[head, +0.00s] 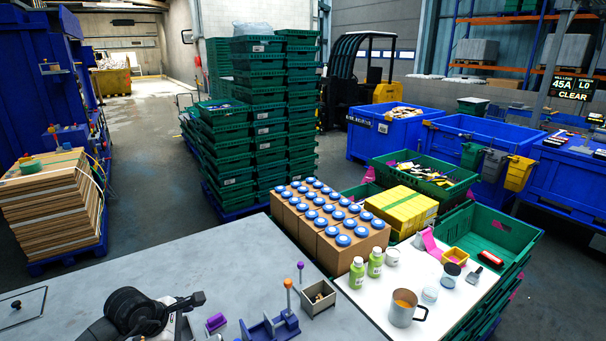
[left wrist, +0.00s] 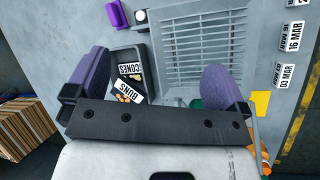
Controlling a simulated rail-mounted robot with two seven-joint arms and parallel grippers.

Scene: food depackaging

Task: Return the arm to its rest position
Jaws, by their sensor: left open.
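In the left wrist view my left gripper (left wrist: 158,66) has two purple fingers spread wide apart, with nothing held between them. Below it on the grey table lie a small black tray (left wrist: 143,57) with cards reading CONES and BUNS, and a slatted grate (left wrist: 197,45). In the head view a black and grey part of my arm shows at the bottom left, over the near edge of the grey table (head: 200,262). The gripper fingers cannot be made out there. My right gripper shows in neither view.
A small open box (head: 318,298) and blue peg stands (head: 268,328) stand on the table. Green crates (head: 262,110) are stacked behind. The table's left part is mostly clear.

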